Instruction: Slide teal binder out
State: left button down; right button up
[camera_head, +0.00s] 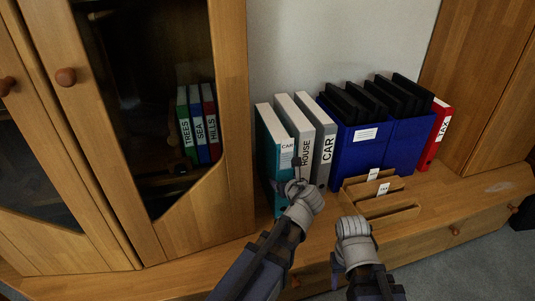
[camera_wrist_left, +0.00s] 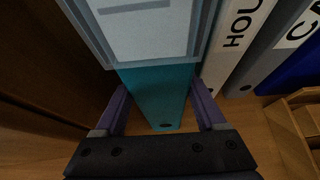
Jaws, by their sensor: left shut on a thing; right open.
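My right gripper (camera_head: 349,222) is open and empty in front of the wooden card rack.
A grey CAR binder (camera_head: 325,150), blue file boxes (camera_head: 360,150) with black folders and a red TAX binder (camera_head: 440,125) stand further right. A small wooden rack (camera_head: 400,211) sits in front. A glass-doored cabinet (camera_head: 232,120) stands close on the left.

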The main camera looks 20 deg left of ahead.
pick_arm(q)
jog(key=shift+s+d, duration=0.7)
jog(key=shift+s, duration=0.3)
jog(key=shift+c, duration=0.6)
grip_release()
jog(key=shift+s+r, duration=0.1)
pick_arm(e)
jog(key=shift+r, duration=0.1)
